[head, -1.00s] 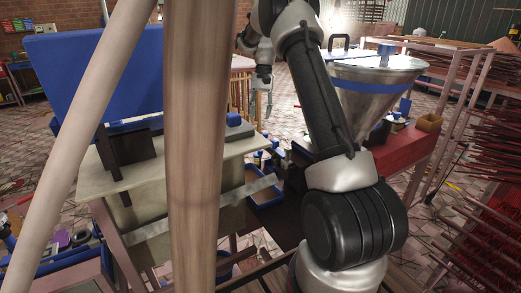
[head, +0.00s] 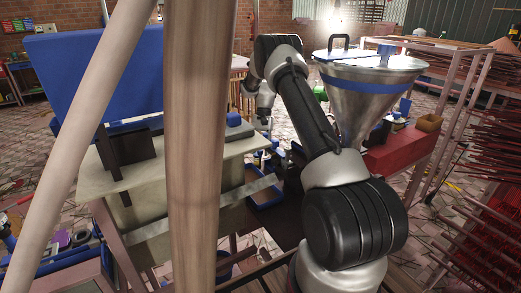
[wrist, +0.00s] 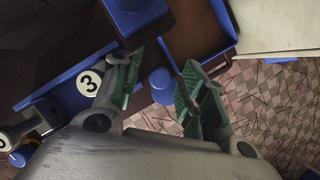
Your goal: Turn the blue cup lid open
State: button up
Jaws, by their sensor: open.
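In the wrist view, a small round blue lid (wrist: 160,77) shows between and just beyond the fingers of my gripper (wrist: 160,88). It looks like the blue cup lid; whether it is turned open or closed I cannot tell. The two green-padded fingers are spread apart, one on each side of it in the picture, with no visible contact. A cup body under the lid cannot be made out.
A blue-rimmed tray (head: 267,203) lies below the gripper. A wooden post (head: 192,150) stands close in front. A metal funnel (head: 370,100) is right of my arm. In the wrist view, a blue part marked 3 (wrist: 70,95) sits left of the fingers, and tiled floor shows right.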

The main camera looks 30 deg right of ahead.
jog(key=shift+c, duration=0.3)
grip_shut()
jog(key=shift+s+m+t, duration=0.1)
jog(key=shift+m+t, duration=0.2)
jog(key=shift+m, duration=0.6)
jog(key=m+t+y, duration=0.1)
jog(key=m, duration=0.1)
jog(key=shift+m, duration=0.4)
jog(key=shift+o, duration=0.3)
grip_release()
